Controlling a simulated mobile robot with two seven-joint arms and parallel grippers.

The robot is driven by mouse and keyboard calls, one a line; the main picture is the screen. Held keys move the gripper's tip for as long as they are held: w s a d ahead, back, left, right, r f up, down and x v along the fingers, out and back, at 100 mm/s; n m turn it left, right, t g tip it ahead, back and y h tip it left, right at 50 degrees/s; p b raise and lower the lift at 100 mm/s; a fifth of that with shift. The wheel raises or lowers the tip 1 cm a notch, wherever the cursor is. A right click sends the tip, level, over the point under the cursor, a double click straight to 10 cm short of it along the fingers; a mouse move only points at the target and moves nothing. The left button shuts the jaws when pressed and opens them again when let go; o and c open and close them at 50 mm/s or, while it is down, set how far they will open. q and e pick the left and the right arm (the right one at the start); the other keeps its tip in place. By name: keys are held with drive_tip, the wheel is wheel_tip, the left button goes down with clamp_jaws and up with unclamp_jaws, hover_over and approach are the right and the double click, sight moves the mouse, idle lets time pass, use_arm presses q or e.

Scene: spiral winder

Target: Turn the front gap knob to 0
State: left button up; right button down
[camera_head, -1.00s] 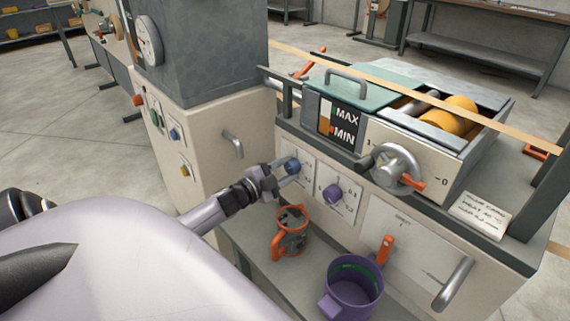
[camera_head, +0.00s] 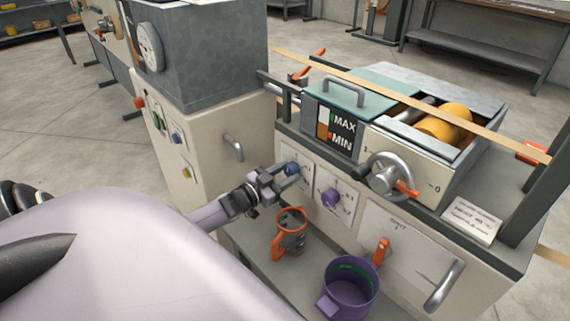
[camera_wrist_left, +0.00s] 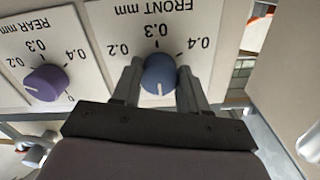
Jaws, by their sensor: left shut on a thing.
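The front gap knob is blue (camera_head: 291,169) and sits on a white dial plate on the machine's front. In the left wrist view the knob (camera_wrist_left: 159,73) is under the upside-down label FRONT mm, with 0.2, 0.3 and 0.4 around it. Its white line points down in that picture, away from 0.3. My left gripper (camera_head: 285,176) is shut on the knob, one finger on each side in the left wrist view (camera_wrist_left: 159,84). My right gripper is not in view.
The purple rear knob (camera_head: 331,197) is close beside the front one. An orange-handled grey jug (camera_head: 290,236) and a purple mug (camera_head: 349,290) stand on the shelf below. A handwheel (camera_head: 391,176) and a grey bar handle (camera_head: 444,284) stick out to the right.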

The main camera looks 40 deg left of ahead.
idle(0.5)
use_arm(q)
drive_tip(key=o, duration=1.1)
drive_tip(key=shift+c, duration=0.2)
drive_tip(key=shift+s, duration=0.15)
drive_tip(key=s+p, duration=0.2)
drive_tip(key=s, duration=0.4)
drive_tip(key=shift+s+a, duration=0.3)
drive_tip(key=shift+s, duration=0.1)
drive_tip(key=shift+d, duration=0.1)
